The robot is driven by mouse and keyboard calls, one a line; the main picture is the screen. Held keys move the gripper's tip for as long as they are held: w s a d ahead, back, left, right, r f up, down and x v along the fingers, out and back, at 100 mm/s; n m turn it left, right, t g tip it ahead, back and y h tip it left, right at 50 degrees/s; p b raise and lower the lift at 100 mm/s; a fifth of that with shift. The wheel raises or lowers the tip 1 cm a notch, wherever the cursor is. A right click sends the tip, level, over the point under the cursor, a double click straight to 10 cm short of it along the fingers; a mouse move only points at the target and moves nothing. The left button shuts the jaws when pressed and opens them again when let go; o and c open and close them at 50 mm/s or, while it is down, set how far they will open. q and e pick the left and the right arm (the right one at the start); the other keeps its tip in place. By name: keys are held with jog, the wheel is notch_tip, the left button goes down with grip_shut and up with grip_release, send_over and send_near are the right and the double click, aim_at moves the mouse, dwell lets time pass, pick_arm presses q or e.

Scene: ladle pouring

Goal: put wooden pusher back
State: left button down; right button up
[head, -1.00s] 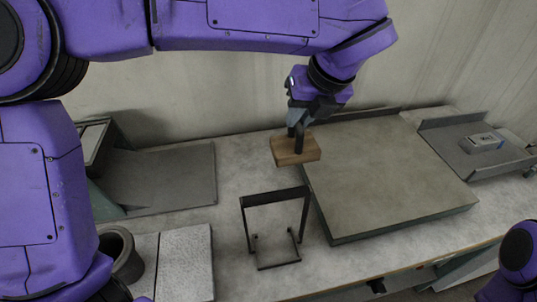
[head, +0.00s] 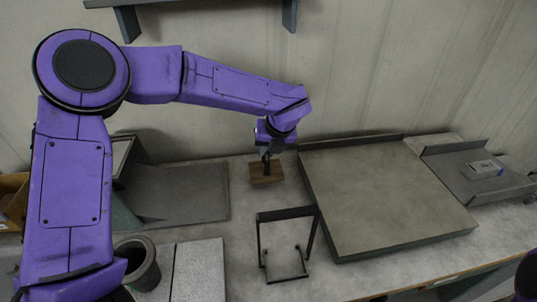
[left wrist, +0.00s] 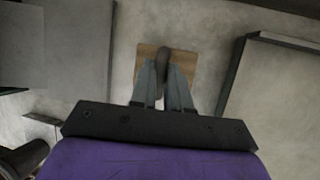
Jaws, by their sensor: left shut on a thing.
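The wooden pusher (head: 262,178) is a brown wooden block with a dark upright handle. In the head view it is at the back of the table, left of the large slab and behind the black wire frame (head: 287,212). My left gripper (head: 266,158) is above the block and shut on its handle. In the left wrist view the fingers (left wrist: 164,84) close on the handle, with the block (left wrist: 194,66) beyond them. I cannot tell whether the block touches the table. My right gripper is not in view.
The large grey slab (head: 385,195) is on the right, with a tray (head: 465,180) holding a small box (head: 485,168) beyond it. A dark sheet (head: 180,190) lies on the left, with a grey cup (head: 136,262) in front. Bare table (head: 240,235) lies beside the frame.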

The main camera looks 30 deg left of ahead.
aim_at(268, 157)
pick_arm(q)
notch_tip(268, 157, down, 3)
jog(key=shift+w+r, duration=0.1)
jog(key=shift+d, duration=0.1)
jog(key=shift+f, duration=0.2)
jog(key=c, duration=1.1)
grip_release()
jog(key=shift+r, duration=0.1)
jog(key=shift+r, duration=0.25)
jog(key=b+v, duration=0.1)
jog(key=v, duration=1)
jog(key=shift+d+r, duration=0.15)
jog(key=shift+r, duration=0.15)
